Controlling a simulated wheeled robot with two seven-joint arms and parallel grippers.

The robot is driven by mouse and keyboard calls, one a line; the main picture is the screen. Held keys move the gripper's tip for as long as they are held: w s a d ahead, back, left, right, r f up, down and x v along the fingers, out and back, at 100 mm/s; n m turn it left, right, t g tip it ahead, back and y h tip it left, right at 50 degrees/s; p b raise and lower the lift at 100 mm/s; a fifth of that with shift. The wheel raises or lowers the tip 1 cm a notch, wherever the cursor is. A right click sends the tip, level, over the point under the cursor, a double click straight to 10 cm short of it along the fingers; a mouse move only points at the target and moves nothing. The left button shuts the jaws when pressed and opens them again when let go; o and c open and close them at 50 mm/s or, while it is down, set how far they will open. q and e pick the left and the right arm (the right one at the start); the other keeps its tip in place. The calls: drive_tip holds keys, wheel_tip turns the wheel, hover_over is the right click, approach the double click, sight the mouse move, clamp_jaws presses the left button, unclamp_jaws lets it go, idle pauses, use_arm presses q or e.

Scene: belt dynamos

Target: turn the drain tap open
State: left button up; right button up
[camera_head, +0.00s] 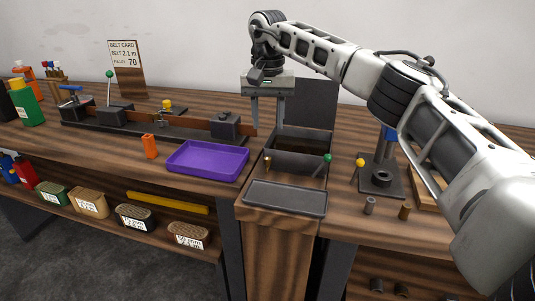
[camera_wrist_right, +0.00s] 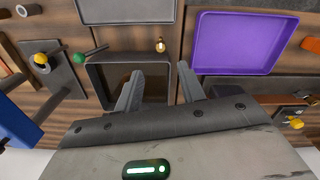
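A small brass fitting (camera_head: 267,160), which looks like the drain tap, stands at the left edge of a dark sink-like basin (camera_head: 298,162). In the right wrist view the brass fitting (camera_wrist_right: 161,45) shows beside the basin's rim. A green-knobbed lever (camera_head: 328,158) stands at the basin's right side; it also shows in the right wrist view (camera_wrist_right: 92,53). My right gripper (camera_head: 267,125) hangs above the back of the basin, fingers pointing down. Its fingers (camera_wrist_right: 160,68) are apart with nothing between them, and do not touch the brass fitting. My left gripper is not in view.
A dark flat tray (camera_head: 286,197) lies in front of the basin. A purple tray (camera_head: 208,160) is to its left. A stand with a post (camera_head: 381,180) and a yellow knob (camera_head: 360,162) are to its right. A long belt rig (camera_head: 150,122) lies farther left.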

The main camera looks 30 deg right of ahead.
sight(267, 158)
wheel_tip(267, 158, down, 10)
drive_tip(key=shift+r, duration=0.2)
clamp_jaws()
